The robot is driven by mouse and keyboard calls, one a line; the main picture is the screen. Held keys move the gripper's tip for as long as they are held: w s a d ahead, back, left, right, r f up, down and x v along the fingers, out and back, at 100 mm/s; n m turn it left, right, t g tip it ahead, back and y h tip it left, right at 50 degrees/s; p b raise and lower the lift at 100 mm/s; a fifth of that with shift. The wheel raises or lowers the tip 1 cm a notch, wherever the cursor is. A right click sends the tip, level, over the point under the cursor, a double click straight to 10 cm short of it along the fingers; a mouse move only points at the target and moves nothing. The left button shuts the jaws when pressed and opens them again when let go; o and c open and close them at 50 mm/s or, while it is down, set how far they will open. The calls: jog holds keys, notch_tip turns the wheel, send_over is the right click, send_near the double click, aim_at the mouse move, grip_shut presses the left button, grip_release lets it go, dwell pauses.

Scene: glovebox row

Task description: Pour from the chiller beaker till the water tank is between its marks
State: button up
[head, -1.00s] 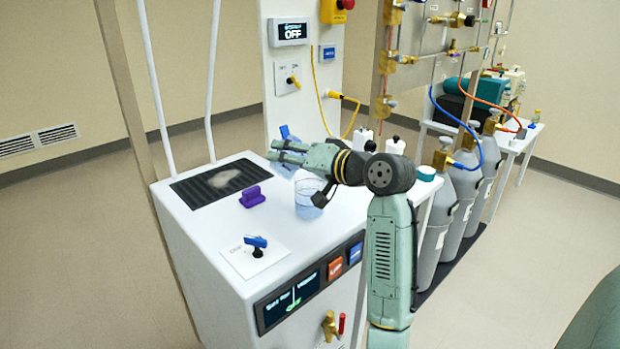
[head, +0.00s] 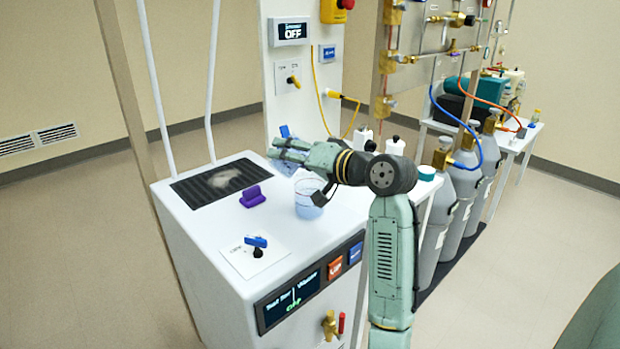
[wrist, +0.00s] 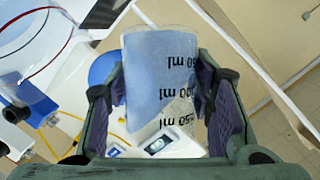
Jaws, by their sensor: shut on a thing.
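My gripper (head: 284,150) is above the back of the white chiller top, shut on the chiller beaker (wrist: 160,75). The beaker is clear with black ml marks, upside down in the wrist view, and holds pale blue liquid. In the head view the fingers hide most of it; its exact tilt is hard to tell. The water tank (head: 308,200) is a clear round vessel in the chiller top, below my gripper, with bluish water inside. In the wrist view the tank (wrist: 35,45) shows a red line and a blue line; where the water stands against them is unclear.
A purple handled piece (head: 252,196) and a dark vent grille (head: 218,181) are left of the tank. A blue-handled valve (head: 257,243) is at the front. A back panel (head: 290,75) with an OFF display stands behind. Gas cylinders (head: 465,190) are at right.

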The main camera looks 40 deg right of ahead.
jog(key=shift+r+m+p, duration=0.4)
jog(key=shift+m, duration=0.3)
dwell(1.6)
jog(key=shift+f+m+t+y, duration=0.4)
jog(key=shift+m+t, duration=0.1)
jog(key=shift+m, duration=0.2)
dwell(2.1)
jog(key=shift+d+r+m+t+p, duration=0.1)
jog(key=shift+r+m+t+p, duration=0.25)
jog(key=shift+m, duration=0.35)
dwell(2.2)
